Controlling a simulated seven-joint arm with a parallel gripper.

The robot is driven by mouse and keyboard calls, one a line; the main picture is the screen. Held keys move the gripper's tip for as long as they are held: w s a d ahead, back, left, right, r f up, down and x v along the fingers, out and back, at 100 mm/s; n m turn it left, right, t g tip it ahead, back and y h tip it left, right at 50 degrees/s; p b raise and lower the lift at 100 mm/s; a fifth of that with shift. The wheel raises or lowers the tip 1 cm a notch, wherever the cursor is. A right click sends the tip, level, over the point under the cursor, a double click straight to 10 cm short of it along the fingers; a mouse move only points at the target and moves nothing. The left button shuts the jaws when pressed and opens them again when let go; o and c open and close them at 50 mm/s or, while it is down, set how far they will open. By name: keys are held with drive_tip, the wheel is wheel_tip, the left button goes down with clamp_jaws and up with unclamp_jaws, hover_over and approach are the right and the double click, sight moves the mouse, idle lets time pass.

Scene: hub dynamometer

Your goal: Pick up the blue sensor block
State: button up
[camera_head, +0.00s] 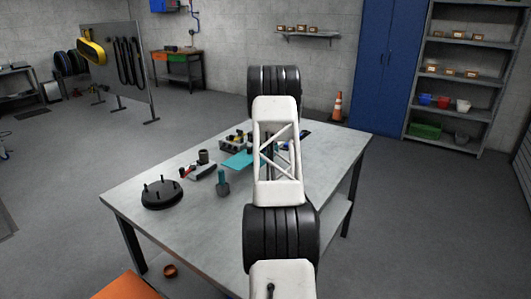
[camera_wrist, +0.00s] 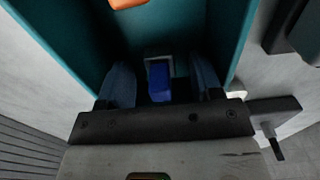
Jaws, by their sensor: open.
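The blue sensor block (camera_wrist: 158,84) shows in the wrist view, with a pale grey edge at its far end. It lies in shadow over a teal surface (camera_wrist: 62,42). My gripper (camera_wrist: 160,68) is open, with one dark finger on each side of the block and a visible gap to both. I cannot tell how far the fingertips are above the surface. In the head view my arm hides the gripper and the block; part of a teal mat (camera_head: 238,160) shows left of the arm.
An orange item (camera_wrist: 128,3) lies at the wrist view's top edge. The bench's front left is mostly clear.

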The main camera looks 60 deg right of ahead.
drive_tip(key=shift+f, duration=0.4)
drive_tip(key=c, duration=1)
drive_tip(key=shift+r, duration=0.15)
drive_tip(key=shift+c, duration=0.2)
drive_tip(key=shift+r, duration=4.9)
